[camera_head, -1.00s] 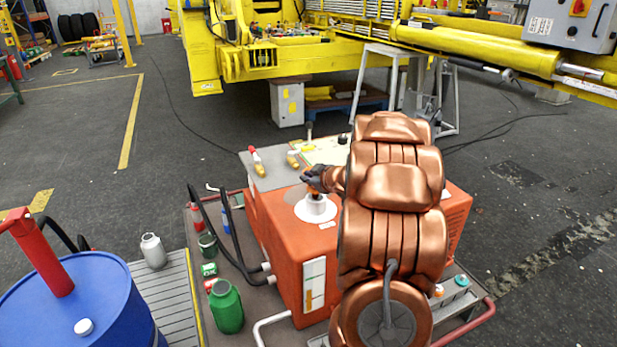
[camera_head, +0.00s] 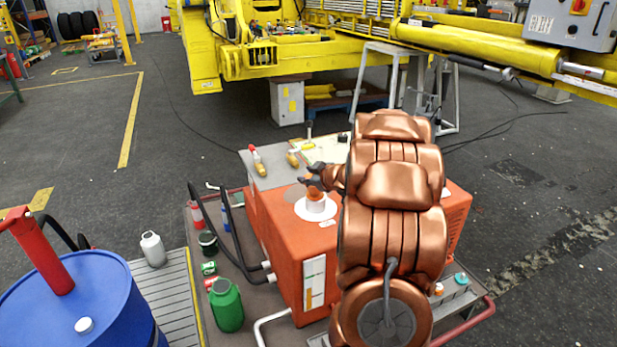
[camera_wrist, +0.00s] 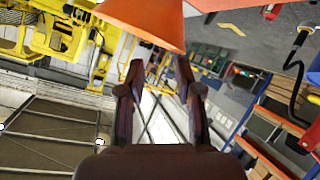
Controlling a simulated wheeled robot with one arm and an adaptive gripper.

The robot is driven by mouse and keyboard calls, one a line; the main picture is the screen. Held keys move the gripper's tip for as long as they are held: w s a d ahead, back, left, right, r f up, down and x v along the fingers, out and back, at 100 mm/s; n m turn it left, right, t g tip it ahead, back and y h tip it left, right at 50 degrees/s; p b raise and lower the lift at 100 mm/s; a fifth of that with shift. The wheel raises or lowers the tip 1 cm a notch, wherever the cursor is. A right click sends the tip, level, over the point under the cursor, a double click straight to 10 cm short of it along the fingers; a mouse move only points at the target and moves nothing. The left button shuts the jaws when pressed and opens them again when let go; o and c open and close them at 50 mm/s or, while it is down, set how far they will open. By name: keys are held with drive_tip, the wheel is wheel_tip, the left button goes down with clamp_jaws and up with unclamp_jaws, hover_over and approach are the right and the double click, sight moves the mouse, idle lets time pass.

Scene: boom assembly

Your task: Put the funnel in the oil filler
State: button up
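The orange funnel (camera_head: 316,193) stands in the white oil filler (camera_head: 315,209) on top of the orange tank (camera_head: 283,232). Its lower part is hidden inside the white collar. My gripper (camera_head: 306,174) is just above the funnel in the head view, with dark fingers pointing left. In the wrist view my gripper (camera_wrist: 158,70) has its two fingers spread, with an empty gap between them. An orange flared shape, apparently the funnel (camera_wrist: 145,18), fills the top of that view, beyond the fingertips.
A green bottle (camera_head: 226,305), a grey bottle (camera_head: 153,249) and a blue drum (camera_head: 75,300) stand at the left. Black hoses rise left of the tank. Yellow machinery (camera_head: 262,58) is behind.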

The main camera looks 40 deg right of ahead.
drive_tip(key=v, duration=1.2)
drive_tip(key=shift+r, duration=0.2)
drive_tip(key=shift+a, duration=0.1)
drive_tip(key=s+a+f+m+g, duration=0.1)
drive_tip(key=s+a+g, duration=0.4)
drive_tip(key=s+a, duration=0.4)
drive_tip(key=s+a+f+m+g+y, duration=0.1)
drive_tip(key=s+a+g, duration=0.3)
drive_tip(key=s+a, duration=0.5)
drive_tip(key=s+a+f+m+g+y, duration=0.1)
drive_tip(key=s+a+g, duration=0.4)
drive_tip(key=a, duration=1.5)
drive_tip(key=s+f, duration=0.1)
drive_tip(key=s, duration=0.4)
drive_tip(key=shift+a+m+g, duration=0.3)
drive_tip(key=shift+a+m, duration=0.05)
drive_tip(key=shift+m, duration=0.05)
drive_tip(key=shift+r+p, duration=0.1)
drive_tip(key=shift+p, duration=0.25)
